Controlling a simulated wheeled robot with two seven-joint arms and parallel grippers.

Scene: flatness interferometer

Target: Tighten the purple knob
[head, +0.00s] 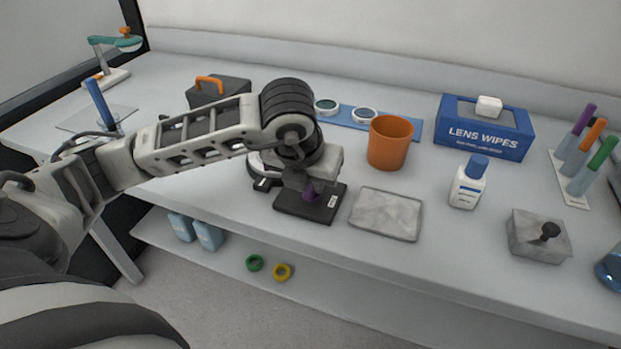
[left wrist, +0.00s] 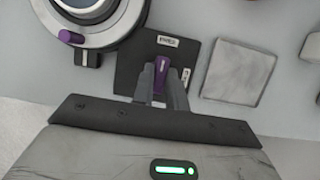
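A purple upright piece with a pale line on top (left wrist: 160,68) stands on a black plate (head: 326,210) with a small white label; the plate also shows in the left wrist view (left wrist: 128,70). My left gripper (head: 309,186) points down over this plate. In the left wrist view its two fingers (left wrist: 161,84) lie on either side of the purple piece, with no gap that I can see. A round grey and white instrument (left wrist: 100,18) stands left of the plate, with a purple round knob (left wrist: 70,37) on its near side. In the head view my arm hides most of it. My right gripper is not in view.
A grey square slab (head: 386,213) lies right of the plate. An orange cup (head: 390,143), a white bottle (head: 467,186) and a blue lens wipes box (head: 484,135) stand behind and to the right. A grey block with a black knob (head: 538,240) is at right.

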